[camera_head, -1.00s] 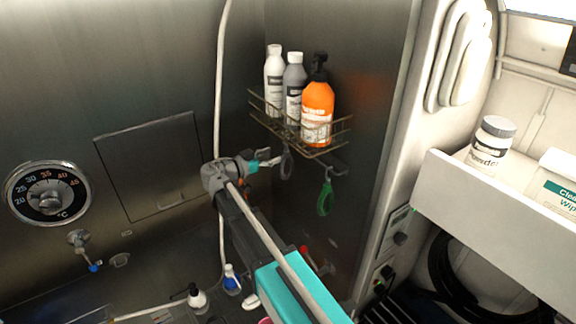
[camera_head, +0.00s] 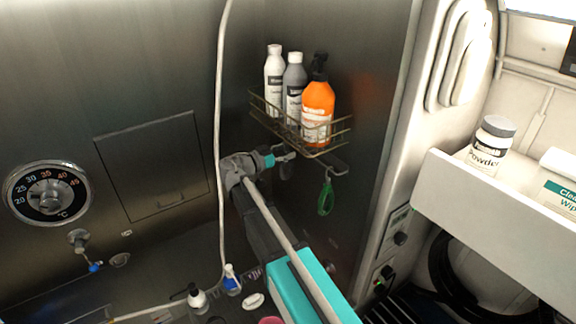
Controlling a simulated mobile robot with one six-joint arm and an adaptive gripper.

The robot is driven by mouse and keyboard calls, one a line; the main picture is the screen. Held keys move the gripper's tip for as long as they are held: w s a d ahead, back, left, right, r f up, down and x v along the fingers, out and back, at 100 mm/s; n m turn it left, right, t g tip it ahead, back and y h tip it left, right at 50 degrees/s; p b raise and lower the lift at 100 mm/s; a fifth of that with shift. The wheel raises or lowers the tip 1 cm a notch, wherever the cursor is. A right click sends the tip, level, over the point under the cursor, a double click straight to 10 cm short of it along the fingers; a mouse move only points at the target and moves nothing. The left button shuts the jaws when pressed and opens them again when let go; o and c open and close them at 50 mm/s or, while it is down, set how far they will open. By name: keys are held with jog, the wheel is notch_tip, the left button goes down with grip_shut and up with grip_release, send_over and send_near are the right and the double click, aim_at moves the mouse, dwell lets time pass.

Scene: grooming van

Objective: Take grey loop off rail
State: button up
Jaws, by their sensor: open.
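The dark rail (camera_head: 335,166) runs under the wire basket on the steel wall, and its right end shows. The grey loop (camera_head: 287,170) hangs at the rail's left part, largely hidden by my gripper. A green loop (camera_head: 326,198) hangs from the rail further right. My gripper (camera_head: 289,153) is open, with its fingers pointing right, at the top of the grey loop just under the basket. I cannot tell whether the loop lies between the fingers or behind them.
The wire basket (camera_head: 262,115) close above my gripper holds a white bottle (camera_head: 274,75), a grey bottle (camera_head: 294,85) and an orange pump bottle (camera_head: 318,105). A pale hose (camera_head: 219,110) runs down the wall left of my wrist. A white shelf (camera_head: 470,215) juts out at the right.

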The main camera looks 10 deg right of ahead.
dwell(0.3)
grip_shut()
jog(key=shift+r, duration=0.1)
dwell(0.4)
jog(key=shift+r+p, duration=0.85)
jog(key=shift+p, duration=0.15)
jog(key=v, duration=1.8)
jog(key=shift+f, duration=0.2)
